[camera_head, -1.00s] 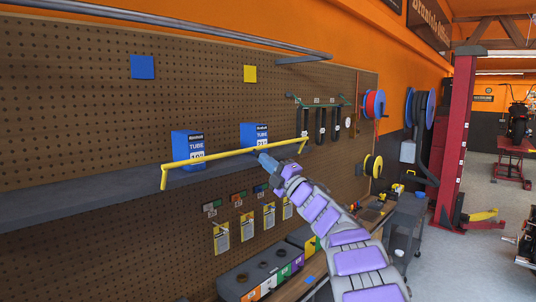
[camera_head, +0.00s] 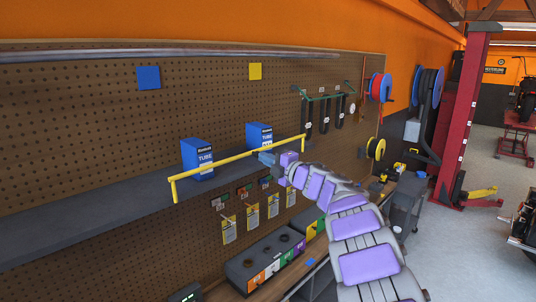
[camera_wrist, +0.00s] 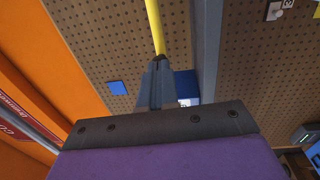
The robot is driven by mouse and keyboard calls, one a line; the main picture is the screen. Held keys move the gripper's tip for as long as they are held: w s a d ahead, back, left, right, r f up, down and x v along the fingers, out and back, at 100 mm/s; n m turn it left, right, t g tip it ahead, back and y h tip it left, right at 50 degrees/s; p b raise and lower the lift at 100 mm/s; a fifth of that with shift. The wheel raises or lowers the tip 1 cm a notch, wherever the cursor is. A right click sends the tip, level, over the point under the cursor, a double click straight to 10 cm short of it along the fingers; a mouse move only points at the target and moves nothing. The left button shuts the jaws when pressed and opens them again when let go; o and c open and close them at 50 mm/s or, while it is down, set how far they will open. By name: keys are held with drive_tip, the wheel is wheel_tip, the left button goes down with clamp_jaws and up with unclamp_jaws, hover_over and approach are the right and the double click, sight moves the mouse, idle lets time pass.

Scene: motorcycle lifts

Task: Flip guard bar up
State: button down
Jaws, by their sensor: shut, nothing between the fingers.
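The yellow guard bar (camera_head: 235,158) runs along the front of the grey shelf (camera_head: 95,220), with bent ends at left and right. Two blue tube boxes, one at the left (camera_head: 198,158) and one at the right (camera_head: 259,136), stand on the shelf behind the bar. My gripper (camera_head: 266,157) is at the bar, just in front of the right box. In the wrist view my gripper (camera_wrist: 157,85) is shut, with the yellow bar (camera_wrist: 154,25) running up from its tips. Whether the tips touch the bar is unclear.
A pegboard (camera_head: 80,120) stands behind the shelf. Below are yellow tags (camera_head: 252,217) and a bench with a dark bin unit (camera_head: 265,262). Hose reels (camera_head: 376,88) hang at the right. Open floor lies farther right.

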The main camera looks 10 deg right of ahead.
drive_tip(key=shift+r, duration=0.4)
idle(0.5)
drive_tip(key=shift+a, duration=0.1)
